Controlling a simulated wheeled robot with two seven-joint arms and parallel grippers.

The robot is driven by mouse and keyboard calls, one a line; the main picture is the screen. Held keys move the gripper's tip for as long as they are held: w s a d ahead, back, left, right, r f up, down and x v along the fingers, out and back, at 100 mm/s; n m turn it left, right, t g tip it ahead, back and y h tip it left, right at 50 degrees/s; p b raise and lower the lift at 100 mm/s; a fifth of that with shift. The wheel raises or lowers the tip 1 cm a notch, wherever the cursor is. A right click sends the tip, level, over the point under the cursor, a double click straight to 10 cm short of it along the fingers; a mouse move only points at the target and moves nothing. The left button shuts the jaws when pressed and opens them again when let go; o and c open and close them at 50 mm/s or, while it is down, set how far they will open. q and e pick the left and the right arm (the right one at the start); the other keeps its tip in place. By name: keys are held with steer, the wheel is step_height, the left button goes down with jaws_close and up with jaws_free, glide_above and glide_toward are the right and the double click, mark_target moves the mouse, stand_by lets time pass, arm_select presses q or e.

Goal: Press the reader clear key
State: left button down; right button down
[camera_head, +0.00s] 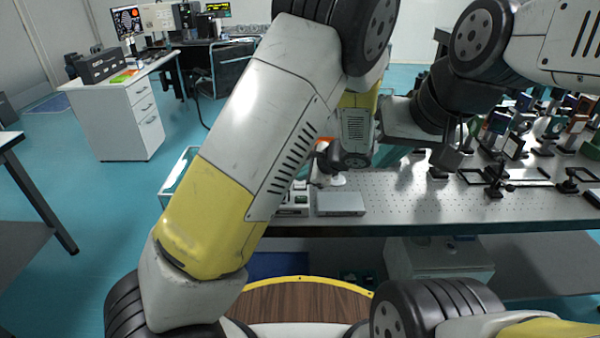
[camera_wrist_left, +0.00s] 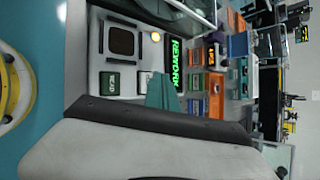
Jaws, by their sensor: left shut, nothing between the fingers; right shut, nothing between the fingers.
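In the left wrist view, a pale panel carries a dark square pad (camera_wrist_left: 122,40), a small display with green characters (camera_wrist_left: 110,83), a lit display reading REWORK (camera_wrist_left: 175,65) and a round pale light or button (camera_wrist_left: 156,37). A small pale key-like patch (camera_wrist_left: 144,78) lies beside the small display; I cannot read a clear label. My left gripper (camera_wrist_left: 163,84) is shut and empty, its teal tip over the panel beside this patch; contact cannot be told. In the head view my left arm hides part of the small device (camera_head: 293,209). My right gripper (camera_head: 445,160) is shut and empty.
A flat grey box (camera_head: 340,204) sits right of the device on the perforated optical table (camera_head: 400,205). Several optical mounts (camera_head: 495,180) crowd the table's right side. Coloured blocks (camera_wrist_left: 215,93) stand beyond the panel. A white drawer cabinet (camera_head: 130,120) stands back left.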

mark_target(302, 186)
arm_select(q)
steer(key=shift+f, duration=0.1)
steer(key=shift+f, duration=0.3)
steer(key=shift+f, duration=0.4)
stand_by(0.8)
steer(key=shift+r, duration=0.8)
steer(key=shift+r, duration=2.55)
